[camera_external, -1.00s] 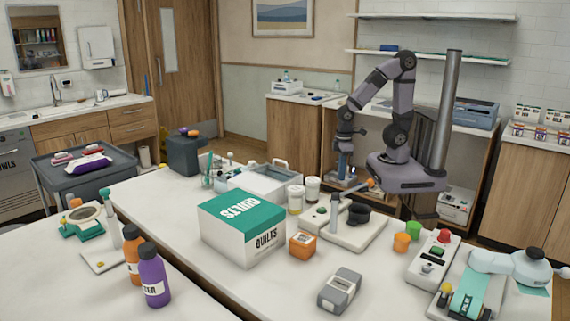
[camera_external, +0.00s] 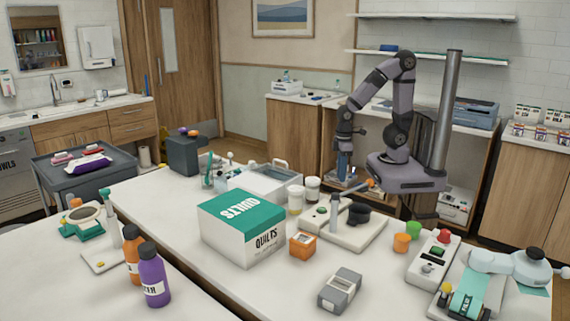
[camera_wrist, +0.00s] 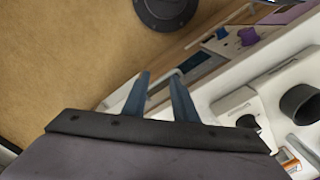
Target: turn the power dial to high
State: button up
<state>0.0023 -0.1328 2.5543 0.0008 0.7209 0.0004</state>
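Which of these is the power dial I cannot tell, and no setting marks are readable. My gripper (camera_external: 343,172) hangs beyond the counter's far edge, away from the box. In the wrist view my gripper (camera_wrist: 161,73) shows two blue fingers apart with nothing between them.
A white base (camera_external: 365,236) with a post and black cup (camera_external: 358,213) stands on the counter near my gripper. Orange (camera_external: 402,242) and green cups are beside the control box. A Quilts box (camera_external: 243,226), an orange container (camera_external: 302,245) and a grey device (camera_external: 340,290) stand nearby.

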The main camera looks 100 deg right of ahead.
jog(key=shift+o, duration=0.2)
jog(key=w+d+m+y+b, duration=0.1)
jog(key=w+d+m+b, duration=0.1)
jog(key=w+m, duration=0.3)
jog(key=w, duration=0.4)
jog(key=shift+w+d+m, duration=0.4)
jog(key=m+t+y+b, duration=0.9)
jog(key=m+y+b, duration=0.55)
jog(key=m, duration=0.35)
send_near(252, 164)
jog(key=shift+w+d+f+p+x, duration=0.15)
jog(key=shift+p+x, duration=0.35)
jog(key=shift+x, duration=0.95)
jog(key=shift+w+f+p+x, duration=0.15)
jog(key=shift+p+x, duration=0.35)
jog(key=shift+x, duration=0.95)
jog(key=shift+w+d+f+p+x, duration=0.15)
jog(key=shift+p+x, duration=0.35)
jog(key=shift+x, duration=1)
jog(key=shift+s, duration=0.1)
jog(key=shift+c, duration=0.5)
jog(key=c, duration=0.7)
